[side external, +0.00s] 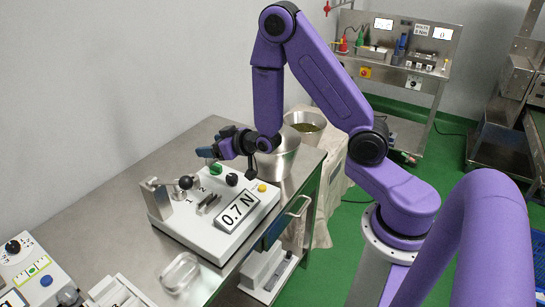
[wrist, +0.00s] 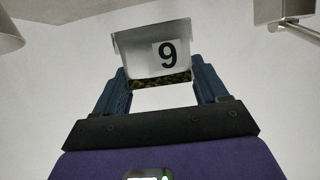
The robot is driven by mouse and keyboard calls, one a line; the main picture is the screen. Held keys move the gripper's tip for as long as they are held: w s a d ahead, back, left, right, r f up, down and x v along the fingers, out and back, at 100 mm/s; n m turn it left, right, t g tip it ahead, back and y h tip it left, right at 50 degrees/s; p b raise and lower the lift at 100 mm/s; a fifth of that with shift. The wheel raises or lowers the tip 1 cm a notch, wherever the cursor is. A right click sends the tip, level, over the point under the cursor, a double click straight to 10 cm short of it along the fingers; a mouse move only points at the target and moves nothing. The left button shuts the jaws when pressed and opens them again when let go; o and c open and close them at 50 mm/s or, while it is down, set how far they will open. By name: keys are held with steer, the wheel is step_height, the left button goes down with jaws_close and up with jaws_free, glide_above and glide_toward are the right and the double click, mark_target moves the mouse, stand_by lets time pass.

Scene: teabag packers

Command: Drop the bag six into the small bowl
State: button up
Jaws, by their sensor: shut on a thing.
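My gripper (wrist: 160,80) is shut on a pale bag (wrist: 141,52), which sits between the two blue fingers. The bag has a white label with a numeral that reads as 9 in the wrist view; it could be a 6 seen upside down. Dark leafy contents show at its lower edge. In the side external view my gripper (side external: 206,152) points left, above the white tester's far side; the bag is not clear there. A metal bowl (side external: 284,160) stands behind and right of the gripper. Another bowl (side external: 305,122) with greenish contents stands farther back. I cannot tell which is the small bowl.
A second device (side external: 33,275) is at the lower left. The table's left middle is clear.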

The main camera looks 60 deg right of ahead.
steer(key=s+d+r, duration=0.1)
steer(key=s+d, duration=0.2)
steer(key=d, duration=0.9)
steer(key=s+d+r, duration=0.1)
steer(key=s+d, duration=0.2)
steer(key=d, duration=0.8)
steer(key=shift+f, duration=2.8)
steer(key=o, duration=1.1)
steer(key=s+r, duration=0.4)
steer(key=r, duration=0.5)
steer(key=shift+s, duration=0.3)
